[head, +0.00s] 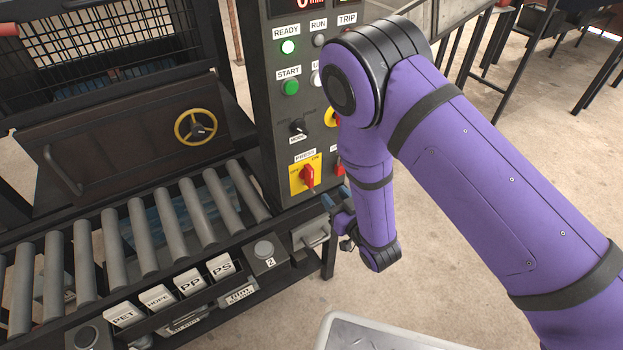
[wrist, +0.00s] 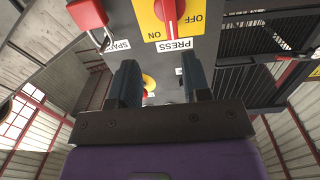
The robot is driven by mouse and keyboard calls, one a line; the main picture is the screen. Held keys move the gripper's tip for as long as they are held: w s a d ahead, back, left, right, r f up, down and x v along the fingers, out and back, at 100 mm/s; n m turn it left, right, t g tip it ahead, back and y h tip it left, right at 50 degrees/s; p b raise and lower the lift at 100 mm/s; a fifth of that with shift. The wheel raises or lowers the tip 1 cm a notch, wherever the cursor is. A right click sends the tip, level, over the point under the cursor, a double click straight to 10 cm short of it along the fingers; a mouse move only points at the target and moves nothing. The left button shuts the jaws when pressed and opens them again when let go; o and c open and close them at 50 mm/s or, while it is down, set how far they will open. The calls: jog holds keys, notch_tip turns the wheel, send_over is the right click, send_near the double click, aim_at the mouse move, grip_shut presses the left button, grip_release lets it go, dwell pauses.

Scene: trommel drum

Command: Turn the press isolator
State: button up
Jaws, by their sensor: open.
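The press isolator is a red rotary handle (head: 307,177) on a yellow plate (head: 294,184) low on the dark control column, under a PRESS label. The wrist view shows it upside down: the red handle (wrist: 169,14) stands roughly upright on the yellow plate (wrist: 192,26), with ON and OFF printed beside it. My gripper (wrist: 160,80) is open and empty, its two dark fingers apart, pointing toward the panel around the PRESS label. The fingers appear short of the handle, with no contact seen. In the head view, my gripper (head: 328,200) is partly hidden by my wrist.
A red padlock (wrist: 87,14) hangs by the SPARE label, beside the isolator. The mode knob (head: 298,127) and green START button (head: 291,87) are above. A roller conveyor (head: 145,234) runs left; a grey tray edge (head: 390,335) is in front.

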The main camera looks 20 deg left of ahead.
aim_at(312, 180)
jog(key=shift+n+y, duration=0.3)
jog(key=shift+y, duration=0.1)
jog(key=x, duration=0.3)
jog(key=f+x, duration=0.1)
jog(key=x, duration=0.2)
jog(key=s+x, duration=0.1)
jog(key=x, duration=0.3)
jog(key=shift+a+f, duration=0.2)
jog(key=shift+a, duration=0.2)
jog(key=shift+c, duration=0.2)
grip_shut()
